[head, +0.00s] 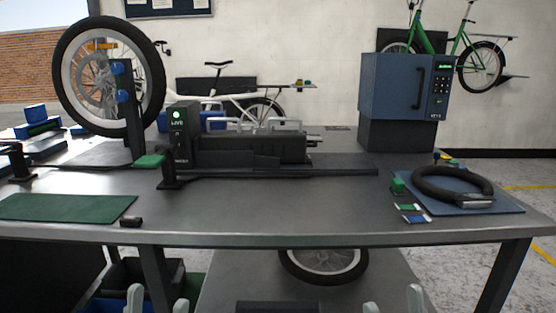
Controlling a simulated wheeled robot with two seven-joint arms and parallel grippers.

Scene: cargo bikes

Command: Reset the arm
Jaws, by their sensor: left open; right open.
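My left gripper (157,301) shows only as two pale fingertips at the bottom edge, left of centre. They stand apart with nothing between them. My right gripper (392,302) shows the same way at the bottom edge, right of centre, also open and empty. Both point up, below the front edge of the grey workbench (300,210) in the picture. The rest of both arms is out of view.
On the bench are a wheel (68,96) in a stand, a black device (250,149) with a green light, a green mat (65,207), a blue cabinet (395,85) and a black ring (425,184) on a blue mat (508,205). The bench's front middle is clear.

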